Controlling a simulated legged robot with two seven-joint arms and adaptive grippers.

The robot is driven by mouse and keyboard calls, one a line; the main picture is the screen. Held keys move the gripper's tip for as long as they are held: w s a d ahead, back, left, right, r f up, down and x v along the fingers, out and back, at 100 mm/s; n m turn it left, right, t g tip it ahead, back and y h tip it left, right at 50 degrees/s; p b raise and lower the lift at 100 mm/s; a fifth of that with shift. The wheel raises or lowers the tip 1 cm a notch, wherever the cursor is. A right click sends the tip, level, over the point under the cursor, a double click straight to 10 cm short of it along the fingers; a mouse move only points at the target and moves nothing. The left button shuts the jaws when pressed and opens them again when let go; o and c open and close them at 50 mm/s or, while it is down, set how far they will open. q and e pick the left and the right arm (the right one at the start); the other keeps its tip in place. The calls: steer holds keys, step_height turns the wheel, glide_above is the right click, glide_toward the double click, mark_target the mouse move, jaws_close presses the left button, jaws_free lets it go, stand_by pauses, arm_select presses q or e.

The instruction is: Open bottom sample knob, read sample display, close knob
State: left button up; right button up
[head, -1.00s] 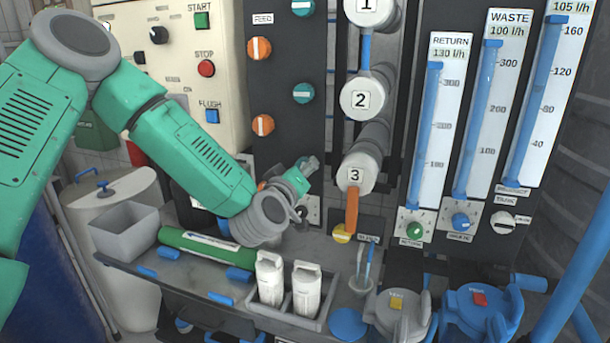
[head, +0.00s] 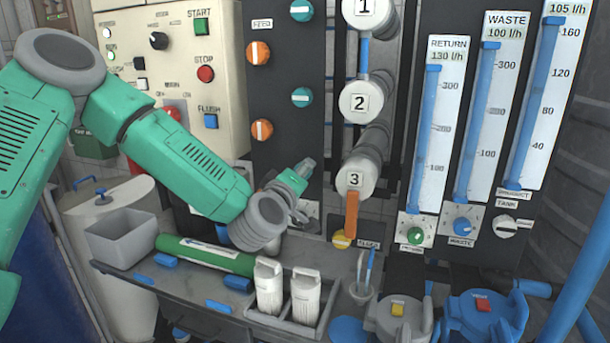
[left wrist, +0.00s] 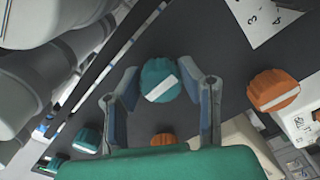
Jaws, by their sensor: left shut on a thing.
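A teal knob (left wrist: 160,80) with a white bar across it shows on the dark panel in the left wrist view. My left gripper (left wrist: 163,88) has one finger on each side of the knob and is shut on it. In the head view my left gripper (head: 305,170) reaches the lower part of the dark panel, where it and my arm hide the knob. An orange knob (left wrist: 273,90) and another teal knob (left wrist: 87,137) are on the same panel. I cannot make out a sample display. My right gripper is not in view.
Numbered grey cylinders (head: 360,102) and an orange handle (head: 351,215) stand right of the gripper. Below are a shelf with a green tube (head: 205,254), white bottles (head: 305,296) and a grey bin (head: 122,238). Flow gauges (head: 437,130) are further right.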

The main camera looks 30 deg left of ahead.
arm_select(q)
steer(key=shift+a, duration=0.15)
steer(key=o, duration=1.1)
steer(key=shift+r, duration=0.1)
steer(key=shift+c, duration=0.2)
steer(key=shift+o, duration=0.3)
steer(key=shift+s+a, duration=0.1)
steer(key=v, duration=0.7)
steer(key=shift+s, duration=0.2)
